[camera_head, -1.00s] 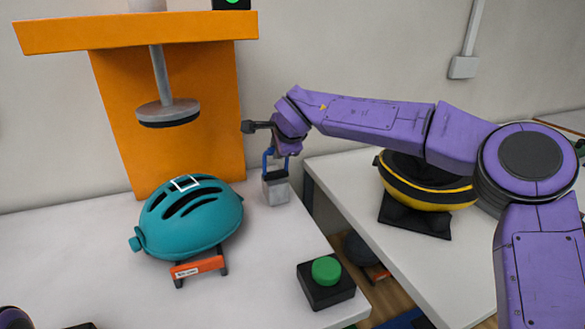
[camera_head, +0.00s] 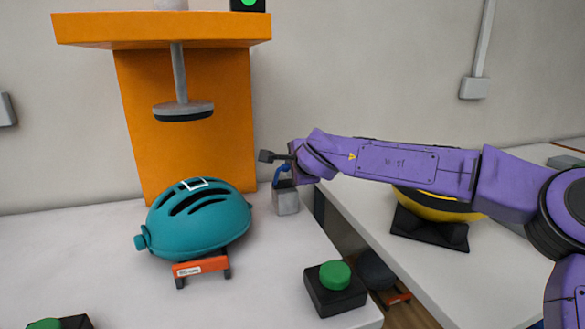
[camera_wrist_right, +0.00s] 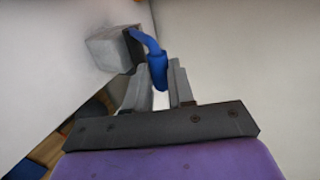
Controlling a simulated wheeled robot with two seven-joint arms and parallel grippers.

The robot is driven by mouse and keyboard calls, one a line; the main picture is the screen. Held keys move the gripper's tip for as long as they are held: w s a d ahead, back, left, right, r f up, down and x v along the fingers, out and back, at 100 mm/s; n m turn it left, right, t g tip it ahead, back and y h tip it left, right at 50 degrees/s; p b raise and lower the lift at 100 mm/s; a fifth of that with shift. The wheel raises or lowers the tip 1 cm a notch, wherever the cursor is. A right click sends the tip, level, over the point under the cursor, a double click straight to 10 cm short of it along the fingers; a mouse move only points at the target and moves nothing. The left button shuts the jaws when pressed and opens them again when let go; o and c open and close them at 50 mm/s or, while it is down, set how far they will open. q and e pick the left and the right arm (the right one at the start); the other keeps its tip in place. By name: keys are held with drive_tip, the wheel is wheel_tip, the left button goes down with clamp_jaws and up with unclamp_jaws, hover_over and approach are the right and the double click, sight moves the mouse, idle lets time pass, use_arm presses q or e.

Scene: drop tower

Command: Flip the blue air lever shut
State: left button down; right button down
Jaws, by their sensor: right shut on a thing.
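The blue air lever (camera_head: 281,174) stands on a small grey block (camera_head: 287,203) at the right edge of the white table, right of the orange tower. In the right wrist view the lever (camera_wrist_right: 158,70) rises from the dark top of the block (camera_wrist_right: 112,47) and bends over, its thick end between my fingers. My right gripper (camera_wrist_right: 160,84) is shut on that end. In the head view the gripper (camera_head: 285,171) is just above the block and partly hides the lever. My left gripper is not in view.
A teal helmet (camera_head: 200,225) rests on an orange stand (camera_head: 200,266) under the tower's hanging disc (camera_head: 183,110). A green button on a black box (camera_head: 335,288) is at the table's front right. A yellow and black helmet (camera_head: 438,205) sits on the right table. A gap separates the tables.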

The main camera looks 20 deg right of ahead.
drive_tip(key=shift+f, duration=0.45)
drive_tip(key=c, duration=1.4)
unclamp_jaws()
drive_tip(key=o, duration=0.4)
drive_tip(key=shift+s, duration=0.15)
drive_tip(key=shift+d+r, duration=0.1)
drive_tip(key=v, duration=1)
drive_tip(key=shift+s+r+p, duration=0.15)
drive_tip(key=shift+p, duration=0.2)
